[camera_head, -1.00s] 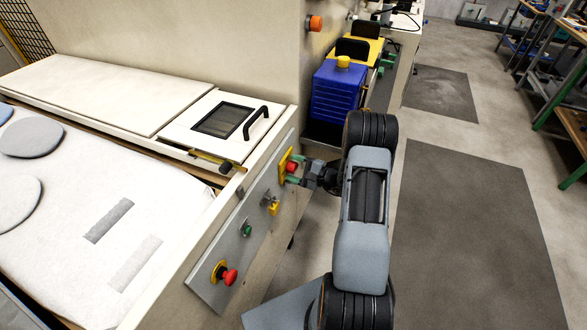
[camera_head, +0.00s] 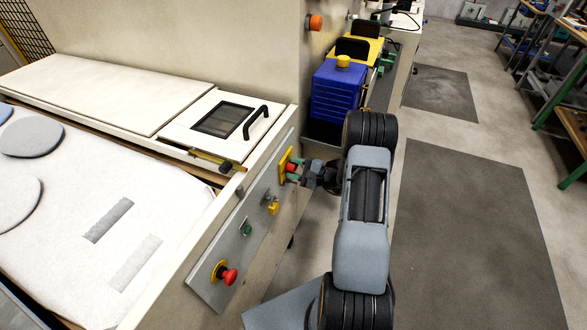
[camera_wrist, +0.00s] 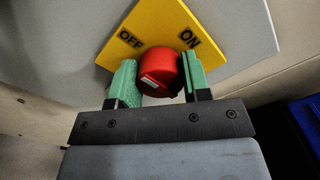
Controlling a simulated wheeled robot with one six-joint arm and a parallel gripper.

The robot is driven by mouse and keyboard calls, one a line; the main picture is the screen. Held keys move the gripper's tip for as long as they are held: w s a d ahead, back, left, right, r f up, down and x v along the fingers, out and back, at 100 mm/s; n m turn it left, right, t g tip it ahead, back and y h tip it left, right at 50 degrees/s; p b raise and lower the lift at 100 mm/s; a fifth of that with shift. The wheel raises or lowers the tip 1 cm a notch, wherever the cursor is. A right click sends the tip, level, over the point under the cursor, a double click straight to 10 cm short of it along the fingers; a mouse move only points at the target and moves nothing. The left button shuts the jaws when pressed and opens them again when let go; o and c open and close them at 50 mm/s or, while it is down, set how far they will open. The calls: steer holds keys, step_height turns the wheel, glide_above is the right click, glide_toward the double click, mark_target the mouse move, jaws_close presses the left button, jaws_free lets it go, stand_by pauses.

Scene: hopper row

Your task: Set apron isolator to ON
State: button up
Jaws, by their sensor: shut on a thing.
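The apron isolator is a red rotary knob (camera_wrist: 162,72) on a yellow plate (camera_wrist: 150,30) marked OFF at left and ON at right in the wrist view. A white mark shows on the knob's lower left side in that view. In the head view the knob (camera_head: 291,167) sits at the far upper end of the grey control panel (camera_head: 225,262). My gripper (camera_wrist: 160,78) has its green fingers on either side of the knob and is shut on it. The wrist view shows the plate tilted. I cannot tell which label the knob points to.
Along the panel sit a yellow switch (camera_head: 273,208), a green button (camera_head: 246,230) and a red mushroom button (camera_head: 229,276). A hatch with a black handle (camera_head: 256,122) lies above. A blue crate stack (camera_head: 337,92) stands beyond my gripper. Floor to the right is open.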

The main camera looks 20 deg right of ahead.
steer(key=m, duration=0.8)
steer(key=shift+m, duration=0.4)
steer(key=m+p, duration=0.1)
steer(key=m, duration=0.3)
steer(key=shift+m, duration=0.3)
steer(key=shift+f+m+p, duration=0.15)
steer(key=shift+m+p, duration=0.7)
steer(key=shift+m, duration=1.35)
steer(key=o, duration=0.9)
steer(key=shift+d, duration=0.15)
steer(key=b+v, duration=0.1)
steer(key=v, duration=1.2)
steer(key=shift+s+d, duration=0.25)
